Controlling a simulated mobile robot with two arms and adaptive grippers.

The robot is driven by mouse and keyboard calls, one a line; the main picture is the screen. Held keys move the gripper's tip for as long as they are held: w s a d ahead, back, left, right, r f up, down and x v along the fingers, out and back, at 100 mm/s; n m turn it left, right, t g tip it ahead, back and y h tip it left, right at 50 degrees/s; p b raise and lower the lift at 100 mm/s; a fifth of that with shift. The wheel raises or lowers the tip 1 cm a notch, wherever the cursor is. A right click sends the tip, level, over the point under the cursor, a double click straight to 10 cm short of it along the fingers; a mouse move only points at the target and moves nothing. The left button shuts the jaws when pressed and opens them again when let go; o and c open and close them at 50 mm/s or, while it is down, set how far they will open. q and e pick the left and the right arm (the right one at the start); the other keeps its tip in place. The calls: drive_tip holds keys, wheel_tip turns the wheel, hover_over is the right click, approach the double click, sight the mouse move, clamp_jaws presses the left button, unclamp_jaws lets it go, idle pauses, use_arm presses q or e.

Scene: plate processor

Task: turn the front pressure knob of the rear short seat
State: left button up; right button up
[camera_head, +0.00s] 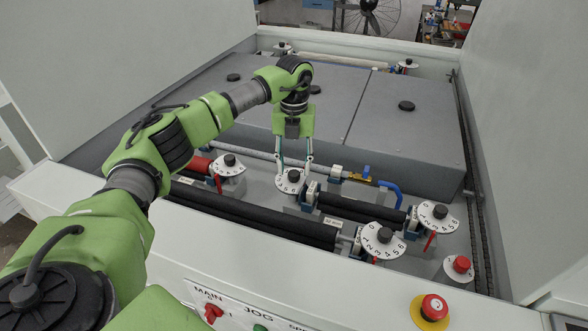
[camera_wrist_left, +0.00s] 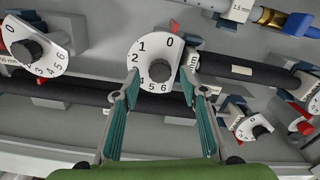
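In the left wrist view, the gripper (camera_wrist_left: 158,76) is open, with one finger on each side of this knob (camera_wrist_left: 160,70). My right gripper is not in view.
Other dial knobs stand at the left (camera_head: 229,160), right (camera_head: 440,212) and front (camera_head: 384,236). Long black rollers (camera_head: 255,218) lie in front. Grey covers (camera_head: 400,125) lie behind. A red emergency button (camera_head: 434,306) sits on the front panel. White side walls (camera_head: 525,130) flank the area.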

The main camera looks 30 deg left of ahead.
sight(294, 173)
use_arm(q)
wheel_tip(294, 173, up, 10)
idle(0.3)
idle(0.5)
